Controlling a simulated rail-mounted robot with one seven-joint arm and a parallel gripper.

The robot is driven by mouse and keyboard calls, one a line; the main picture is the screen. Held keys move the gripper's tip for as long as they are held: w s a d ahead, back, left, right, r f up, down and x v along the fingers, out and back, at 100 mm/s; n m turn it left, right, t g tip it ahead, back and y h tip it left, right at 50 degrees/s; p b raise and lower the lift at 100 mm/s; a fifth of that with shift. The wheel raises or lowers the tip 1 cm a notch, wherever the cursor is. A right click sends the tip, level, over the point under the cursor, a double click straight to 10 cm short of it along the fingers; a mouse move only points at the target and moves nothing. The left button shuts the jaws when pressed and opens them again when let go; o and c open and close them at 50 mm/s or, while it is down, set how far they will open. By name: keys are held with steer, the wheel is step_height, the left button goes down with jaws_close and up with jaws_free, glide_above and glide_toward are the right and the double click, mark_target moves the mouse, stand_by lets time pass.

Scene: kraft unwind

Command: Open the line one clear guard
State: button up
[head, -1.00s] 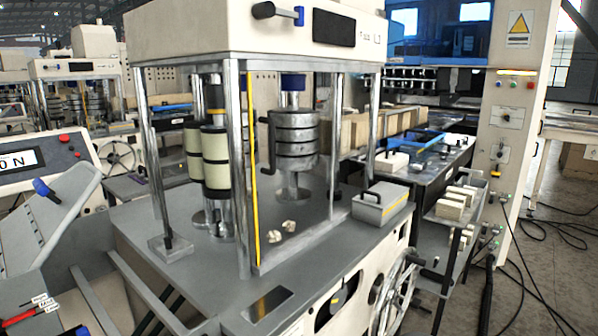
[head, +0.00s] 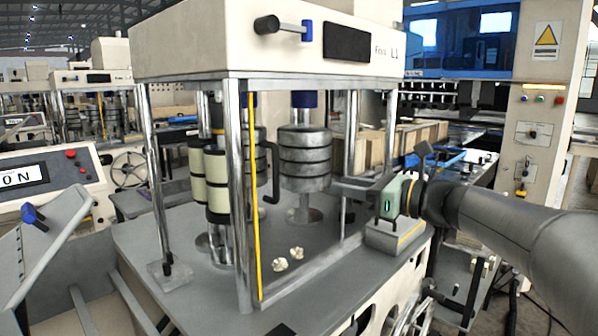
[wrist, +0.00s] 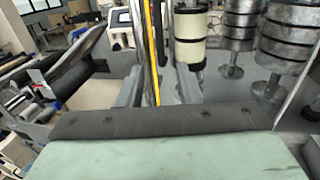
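The clear guard is a see-through panel on the front of the Line 1 machine, edged by a yellow strip (head: 256,200). It looks shut.
Behind the guard are cream rolls (head: 216,180) and stacked grey discs (head: 305,158). Crumpled scraps (head: 280,264) lie on the machine deck. A grey box (head: 395,240) sits on the deck's right corner, below my gripper. Metal posts (head: 351,150) frame the machine.

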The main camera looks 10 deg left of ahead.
mark_target(278, 172)
steer(key=p+x, duration=0.3)
steer(key=x, duration=1.4)
steer(key=shift+a+r+p, duration=0.1)
steer(key=shift+a+p, duration=0.1)
steer(key=shift+p, duration=0.2)
jaws_close()
